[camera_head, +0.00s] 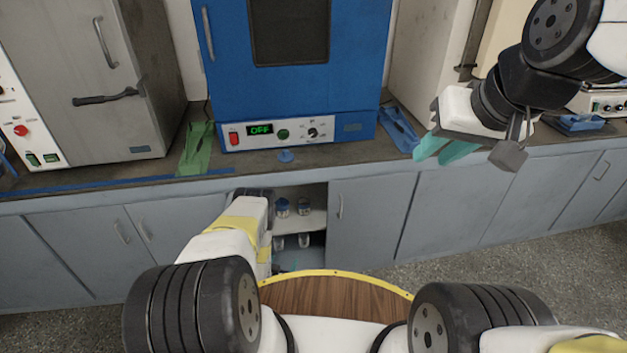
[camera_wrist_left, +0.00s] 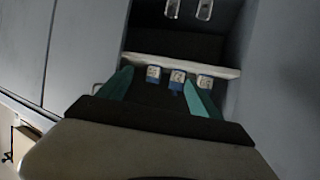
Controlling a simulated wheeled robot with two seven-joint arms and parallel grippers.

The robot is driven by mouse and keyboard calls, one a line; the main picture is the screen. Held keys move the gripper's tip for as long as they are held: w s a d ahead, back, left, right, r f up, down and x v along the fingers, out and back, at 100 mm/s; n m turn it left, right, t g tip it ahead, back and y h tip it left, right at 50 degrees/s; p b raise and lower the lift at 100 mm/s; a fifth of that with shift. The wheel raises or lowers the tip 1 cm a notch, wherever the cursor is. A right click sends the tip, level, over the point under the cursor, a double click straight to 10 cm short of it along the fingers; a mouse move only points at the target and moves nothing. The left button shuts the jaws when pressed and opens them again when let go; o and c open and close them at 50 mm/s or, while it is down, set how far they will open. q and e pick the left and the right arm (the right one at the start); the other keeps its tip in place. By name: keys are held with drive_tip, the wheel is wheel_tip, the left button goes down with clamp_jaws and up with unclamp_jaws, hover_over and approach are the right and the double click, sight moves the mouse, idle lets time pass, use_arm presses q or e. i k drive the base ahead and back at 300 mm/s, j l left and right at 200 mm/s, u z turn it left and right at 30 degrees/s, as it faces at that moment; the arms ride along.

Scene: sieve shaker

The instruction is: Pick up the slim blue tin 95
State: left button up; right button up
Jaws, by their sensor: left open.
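Three small tins with white labels and blue parts stand in a row inside the open cabinet in the left wrist view: a left one (camera_wrist_left: 153,74), a middle one (camera_wrist_left: 177,77) and a right one (camera_wrist_left: 204,82). Their label numbers are too small to read, so I cannot tell which is 95. In the head view, blue-topped containers (camera_head: 282,207) show on the cabinet shelf. My left gripper (camera_wrist_left: 158,79) is open and empty, its teal fingers pointing towards the tins. In the head view its fingers are mostly hidden by my arm. My right gripper (camera_head: 431,158) is open and empty, above the counter's front edge.
The white shelf board (camera_wrist_left: 180,66) runs close to the tins. Glass vessels (camera_wrist_left: 204,9) stand on the other level. A closed cabinet door (camera_head: 370,220) borders the opening on the right.

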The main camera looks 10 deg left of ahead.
sight(304, 202)
drive_tip(key=i+l, duration=0.15)
drive_tip(key=i, duration=0.7)
